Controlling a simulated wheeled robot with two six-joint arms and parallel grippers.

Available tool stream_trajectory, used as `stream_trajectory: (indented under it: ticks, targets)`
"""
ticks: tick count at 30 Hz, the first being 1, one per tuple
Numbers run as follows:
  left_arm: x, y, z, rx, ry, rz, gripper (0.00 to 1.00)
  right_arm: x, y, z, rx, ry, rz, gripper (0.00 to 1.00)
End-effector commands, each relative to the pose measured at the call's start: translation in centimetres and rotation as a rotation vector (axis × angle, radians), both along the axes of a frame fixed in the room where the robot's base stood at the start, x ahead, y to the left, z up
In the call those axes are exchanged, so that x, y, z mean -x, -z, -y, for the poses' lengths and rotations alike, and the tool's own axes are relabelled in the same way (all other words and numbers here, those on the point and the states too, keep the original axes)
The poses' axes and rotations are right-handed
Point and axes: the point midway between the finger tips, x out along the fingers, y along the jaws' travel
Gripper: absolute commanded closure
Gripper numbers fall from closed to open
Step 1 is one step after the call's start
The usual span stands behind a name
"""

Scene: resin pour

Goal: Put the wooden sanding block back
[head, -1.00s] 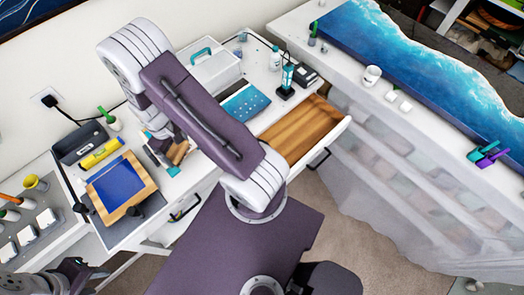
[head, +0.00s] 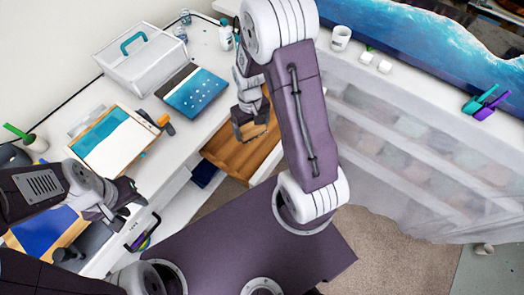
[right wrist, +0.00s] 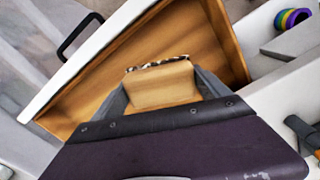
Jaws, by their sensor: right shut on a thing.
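The wooden sanding block (right wrist: 160,88) is a pale wood piece with a dark, speckled far edge in the right wrist view. My right gripper (right wrist: 162,92) is shut on it, one finger on each side. The block is over the inside of the open wooden drawer (right wrist: 95,95); I cannot tell whether it touches the floor. In the head view my right gripper (head: 250,122) reaches into the drawer (head: 238,158), and the block is hard to make out. My left gripper (head: 124,204) is over the desk's front edge, with its jaw gap unclear.
On the desk stand a white box with a teal handle (head: 140,62), a blue panel (head: 193,91) and a teal-and-white board (head: 114,141). A white mug (head: 341,38) stands on the bench at right. Rainbow tape rolls (right wrist: 292,18) lie beyond the drawer in the wrist view.

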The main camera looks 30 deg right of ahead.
Motion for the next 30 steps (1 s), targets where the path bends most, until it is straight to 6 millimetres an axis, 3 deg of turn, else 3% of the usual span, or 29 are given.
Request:
stream_trajectory:
  ticks: [6, 12, 19, 25, 30]
  targets:
    - [0.0, 0.6, 0.0, 0.000, 0.000, 0.000, 0.64, 0.0, 0.9, 0.0, -0.001, 0.001, -0.002, 0.52]
    - [0.0, 0.8, 0.0, 0.000, 0.000, 0.001, 0.64, 0.1, 5.1, 0.0, -0.001, 0.001, -0.006, 0.52]
    - [0.0, 0.8, 0.0, 0.000, 0.000, 0.001, 0.64, 0.0, 6.7, 0.0, 0.000, 0.001, -0.001, 0.52]
    - [0.0, 0.9, 0.0, 0.000, 0.000, 0.000, 0.64, 0.1, 10.1, 0.0, -0.001, 0.001, -0.004, 0.52]
    - [0.0, 0.9, 0.0, 0.000, 0.000, 0.000, 0.64, 0.0, 10.5, 0.0, 0.000, 0.001, 0.001, 0.52]
